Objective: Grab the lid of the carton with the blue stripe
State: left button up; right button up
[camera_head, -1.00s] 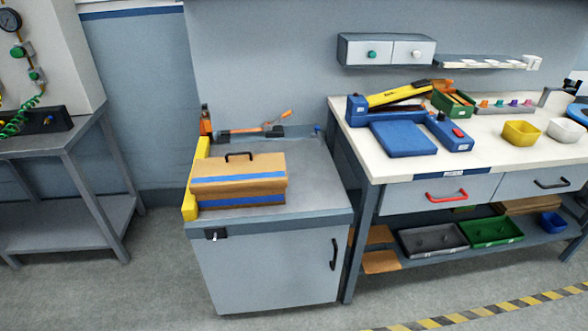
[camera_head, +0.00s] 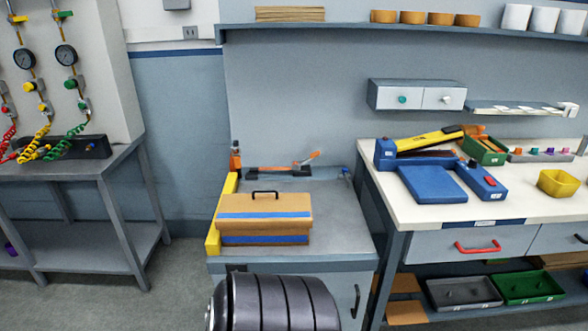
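The carton (camera_head: 265,239) with a blue stripe stands on the grey top of a low cabinet, left of the white workbench. Its brown lid (camera_head: 290,204) is on it, with a blue stripe along the lid's front and a black handle (camera_head: 265,193) on top. A dark, ribbed part of my own arm (camera_head: 275,303) comes in at the bottom, in front of the cabinet and below the carton. Its fingers do not show. Neither gripper can be seen, and nothing is touching the carton.
A yellow bar (camera_head: 222,213) runs along the left edge of the cabinet top (camera_head: 345,225). An orange-handled tool (camera_head: 282,171) lies behind the carton. The cabinet top right of the carton is clear. The workbench (camera_head: 390,203) with a blue device stands to the right.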

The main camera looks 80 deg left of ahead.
aim_at(273, 209)
jog(key=k+j, duration=0.15)
jog(key=j, duration=0.3)
jog(key=k+j+z, duration=0.1)
jog(key=j, duration=0.3)
jog(key=k+j, duration=0.25)
jog(key=j, duration=0.2)
jog(key=k+j, duration=0.15)
jog(key=j, duration=0.25)
jog(key=k+j+z, duration=0.1)
jog(key=j, duration=0.35)
jog(key=k+j, duration=0.25)
jog(key=j, duration=0.15)
jog(key=k+j+z, duration=0.1)
jog(key=j, duration=0.3)
jog(key=k, duration=0.1)
